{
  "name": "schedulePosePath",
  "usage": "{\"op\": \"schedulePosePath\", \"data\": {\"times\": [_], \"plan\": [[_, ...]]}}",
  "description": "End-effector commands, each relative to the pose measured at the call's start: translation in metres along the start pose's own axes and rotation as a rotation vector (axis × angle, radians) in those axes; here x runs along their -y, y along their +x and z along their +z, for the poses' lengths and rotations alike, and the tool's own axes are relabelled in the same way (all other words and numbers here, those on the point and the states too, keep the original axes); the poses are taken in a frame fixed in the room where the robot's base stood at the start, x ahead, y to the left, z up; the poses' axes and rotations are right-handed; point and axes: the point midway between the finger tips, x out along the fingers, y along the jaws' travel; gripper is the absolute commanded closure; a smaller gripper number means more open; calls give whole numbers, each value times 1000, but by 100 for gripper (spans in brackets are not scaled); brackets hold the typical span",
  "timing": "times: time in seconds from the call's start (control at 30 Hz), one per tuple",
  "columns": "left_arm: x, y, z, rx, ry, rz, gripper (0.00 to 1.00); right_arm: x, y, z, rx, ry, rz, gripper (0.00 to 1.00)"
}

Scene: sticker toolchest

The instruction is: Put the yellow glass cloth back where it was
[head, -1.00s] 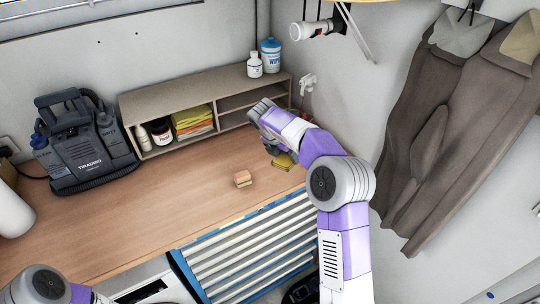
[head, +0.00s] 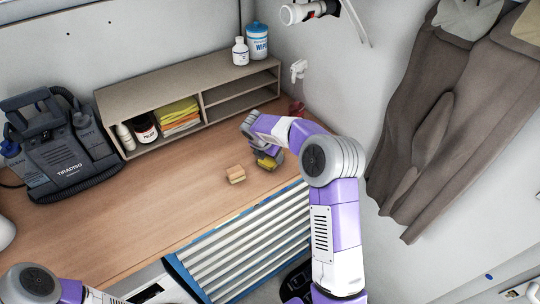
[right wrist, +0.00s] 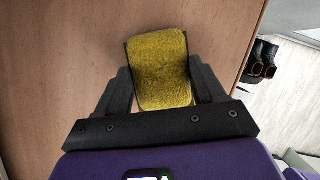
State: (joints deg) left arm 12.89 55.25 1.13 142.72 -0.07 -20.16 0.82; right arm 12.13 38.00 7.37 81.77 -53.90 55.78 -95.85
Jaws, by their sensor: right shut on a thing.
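The yellow glass cloth (right wrist: 160,55) is a fuzzy yellow folded piece between the two dark fingers of my right gripper (right wrist: 162,88) in the right wrist view. In the head view the cloth (head: 267,163) is partly hidden by my right gripper (head: 268,154), low over the right part of the wooden worktop (head: 150,195). I cannot tell whether it touches the wood. A stack of folded yellow and orange cloths (head: 178,115) lies in the left compartment of the grey shelf (head: 150,88), to the left of my gripper. My left arm shows at the bottom left, its gripper out of view.
A dark jar (head: 145,130) stands left of the cloth stack. A dark machine (head: 60,150) stands at the left. The worktop's middle is clear.

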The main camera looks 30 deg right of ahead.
Motion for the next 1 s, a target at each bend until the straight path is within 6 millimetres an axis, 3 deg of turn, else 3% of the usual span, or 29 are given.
{"op": "schedulePosePath", "data": {"times": [0.37, 0.4, 0.53, 0.83, 1.0], "plan": [[0, 1, 0, 0, 0, 0, 72, 0, 6, -2, 1, 1, 1, 64], [0, 1, 0, 0, 0, 0, 72, 0, 6, -2, 1, 1, 1, 25], [0, 1, 0, 0, 0, 0, 72, 0, 5, -2, 1, 1, 1, 5], [0, 0, 0, 0, 0, 0, 72, 0, 4, -1, 1, 1, 1, 5], [0, 0, 0, 0, 0, 0, 72, 0, -15, 0, 3, 2, 3, 5]]}}
